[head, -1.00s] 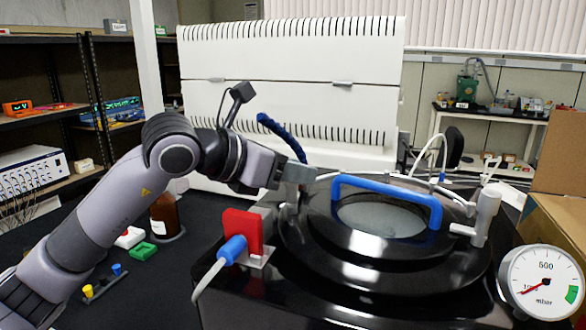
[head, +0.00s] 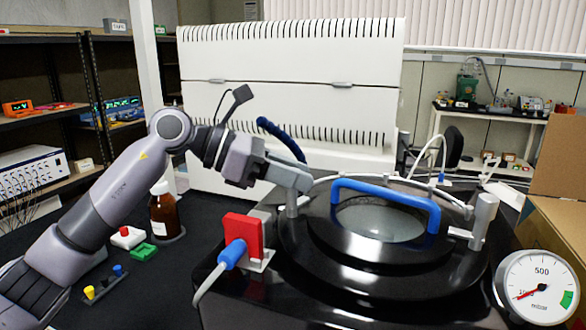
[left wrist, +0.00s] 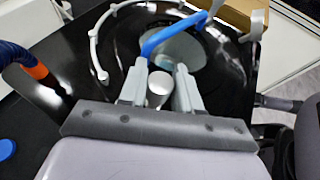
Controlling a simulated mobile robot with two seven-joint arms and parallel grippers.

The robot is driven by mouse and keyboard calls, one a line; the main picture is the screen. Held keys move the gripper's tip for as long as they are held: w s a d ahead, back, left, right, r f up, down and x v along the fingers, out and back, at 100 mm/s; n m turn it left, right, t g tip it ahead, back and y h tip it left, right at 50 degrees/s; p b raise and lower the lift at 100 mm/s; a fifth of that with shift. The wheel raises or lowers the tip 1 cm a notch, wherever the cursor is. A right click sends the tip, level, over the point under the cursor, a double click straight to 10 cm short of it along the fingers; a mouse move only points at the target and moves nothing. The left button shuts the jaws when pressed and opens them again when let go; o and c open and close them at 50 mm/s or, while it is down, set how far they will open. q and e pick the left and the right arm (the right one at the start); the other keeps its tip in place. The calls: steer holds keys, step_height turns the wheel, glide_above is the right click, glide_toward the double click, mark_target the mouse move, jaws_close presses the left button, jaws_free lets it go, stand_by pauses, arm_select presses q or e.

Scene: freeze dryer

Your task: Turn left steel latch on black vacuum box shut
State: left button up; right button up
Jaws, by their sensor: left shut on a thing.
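The black vacuum box (head: 330,290) has a round lid with a blue handle (head: 385,190) and a clear window. The left steel latch (head: 292,206) is a grey upright post at the lid's left rim. My left gripper (head: 298,179) reaches over it from the left and is shut on its top. In the left wrist view the latch's round top (left wrist: 159,84) sits between the two fingers. The fingers hide part of the latch. The right steel latch (head: 482,218) stands at the lid's right side. My right gripper does not show.
A red block with a blue plug (head: 243,237) sits at the box's left front corner. A brown bottle (head: 165,212) stands on the dark table to the left. A pressure gauge (head: 541,290) is at the lower right, beside a cardboard box (head: 557,225).

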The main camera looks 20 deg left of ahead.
arm_select(q)
steer(key=shift+r+m+g+h+p, duration=0.1)
steer(key=shift+m+g+h+p, duration=0.55)
steer(key=shift+m+g, duration=1.45)
steer(key=shift+g+y, duration=0.25)
steer(key=shift+g, duration=0.15)
steer(key=o, duration=1)
steer(key=shift+c, duration=0.2)
steer(key=b+v, duration=0.1)
steer(key=v, duration=0.6)
steer(key=shift+a, duration=0.1)
steer(key=shift+c, duration=0.2)
